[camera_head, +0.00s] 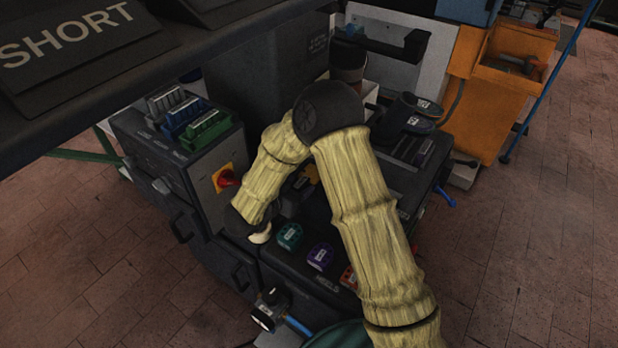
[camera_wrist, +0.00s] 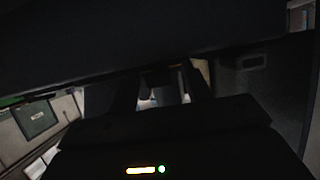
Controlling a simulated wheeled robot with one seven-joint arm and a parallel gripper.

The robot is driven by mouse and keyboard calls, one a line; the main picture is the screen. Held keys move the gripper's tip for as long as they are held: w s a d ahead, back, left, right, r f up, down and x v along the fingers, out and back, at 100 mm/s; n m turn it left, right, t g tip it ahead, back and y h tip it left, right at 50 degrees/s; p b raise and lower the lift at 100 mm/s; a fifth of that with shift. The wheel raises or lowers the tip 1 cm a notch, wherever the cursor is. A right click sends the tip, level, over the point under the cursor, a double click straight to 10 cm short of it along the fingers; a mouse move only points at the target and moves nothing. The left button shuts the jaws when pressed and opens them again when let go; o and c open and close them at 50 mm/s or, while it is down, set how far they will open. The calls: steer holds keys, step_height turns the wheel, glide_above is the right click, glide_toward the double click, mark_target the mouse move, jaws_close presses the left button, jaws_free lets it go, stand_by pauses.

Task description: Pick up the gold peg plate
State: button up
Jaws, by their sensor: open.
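A small gold-yellow piece (camera_head: 312,173), probably the gold peg plate, shows on the dark press bench just behind my forearm. My arm covers part of it, so its full shape is hidden. In the wrist view, my gripper (camera_wrist: 160,88) is open, with its two dark fingers apart. That view is very dark. A pale object shows between or beyond the fingers, and I cannot tell what it is. In the head view, the dark end of my arm hangs left of the gold piece, near the bench's left part; the fingers are not clear there.
Teal (camera_head: 289,236) and purple (camera_head: 320,256) blocks stand on the front of the bench. Grey, blue and green slotted pieces (camera_head: 206,130) sit on the cabinet at left, above a red rotary switch (camera_head: 227,179). A dark sign panel (camera_head: 75,45) overhangs the upper left.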

stand_by(0.3)
jaws_close()
steer(key=shift+r, duration=0.1)
step_height(320, 180, up, 10)
steer(key=p, duration=0.2)
steer(key=shift+p, duration=0.4)
stand_by(0.4)
